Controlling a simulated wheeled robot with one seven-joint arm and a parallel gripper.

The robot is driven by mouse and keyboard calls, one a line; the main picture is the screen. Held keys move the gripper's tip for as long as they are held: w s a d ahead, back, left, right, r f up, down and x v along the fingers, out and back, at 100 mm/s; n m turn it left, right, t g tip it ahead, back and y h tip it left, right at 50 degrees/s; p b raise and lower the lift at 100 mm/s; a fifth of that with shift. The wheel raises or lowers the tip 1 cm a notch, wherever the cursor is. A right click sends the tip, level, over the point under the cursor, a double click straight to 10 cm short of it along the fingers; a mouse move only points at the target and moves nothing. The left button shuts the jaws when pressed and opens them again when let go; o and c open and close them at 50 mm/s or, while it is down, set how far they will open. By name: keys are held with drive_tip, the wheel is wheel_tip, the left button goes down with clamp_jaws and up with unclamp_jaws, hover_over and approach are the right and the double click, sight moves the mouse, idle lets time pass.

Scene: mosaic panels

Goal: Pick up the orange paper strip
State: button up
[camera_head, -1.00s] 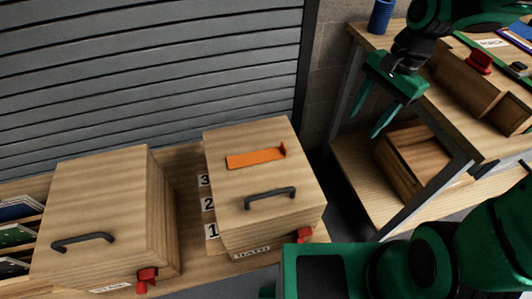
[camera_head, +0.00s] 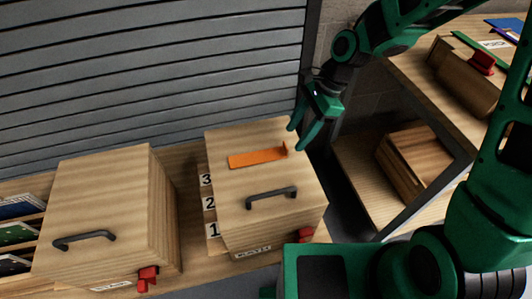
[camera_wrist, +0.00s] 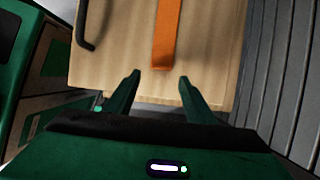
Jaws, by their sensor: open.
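The orange paper strip (camera_head: 257,158) lies flat on top of the right wooden box (camera_head: 235,190), behind the black handle, with a small raised tab at its right end. My gripper (camera_head: 299,138) is open and empty, at the back right edge of that box, close to the strip's right end. In the wrist view the strip (camera_wrist: 167,35) runs down the box top, its near end just ahead of and between the fingertips of my gripper (camera_wrist: 157,75). The fingers look apart from the strip.
The box's black handle (camera_head: 271,196) stands in front of the strip. A second wooden box (camera_head: 105,205) with a handle and red latch stands to the left. A grey shutter (camera_head: 150,70) rises behind. A workbench with a lower shelf (camera_head: 365,190) is at right.

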drive_tip(key=x, duration=0.5)
drive_tip(key=shift+w+a, duration=0.15)
drive_tip(key=shift+a, duration=0.05)
drive_tip(key=shift+r, duration=0.1)
drive_tip(key=c, duration=1.1)
